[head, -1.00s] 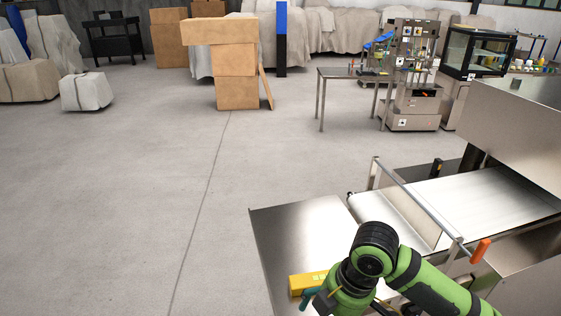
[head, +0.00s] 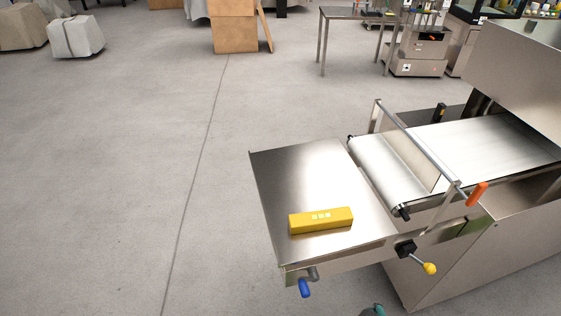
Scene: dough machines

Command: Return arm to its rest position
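Neither of my arms shows in full in the head view. A small dark piece with a teal edge (head: 374,310) pokes in at the bottom edge; it looks like the tip of my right gripper, and too little shows to tell its opening. It is below and apart from the steel table of the machine. My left gripper is out of view.
A yellow block (head: 320,221) lies on the machine's steel side table (head: 300,175). The conveyor belt (head: 470,143), an orange handle (head: 477,194), a blue handle (head: 305,288) and a yellow knob (head: 430,268) stand close by. Open floor (head: 110,180) lies left.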

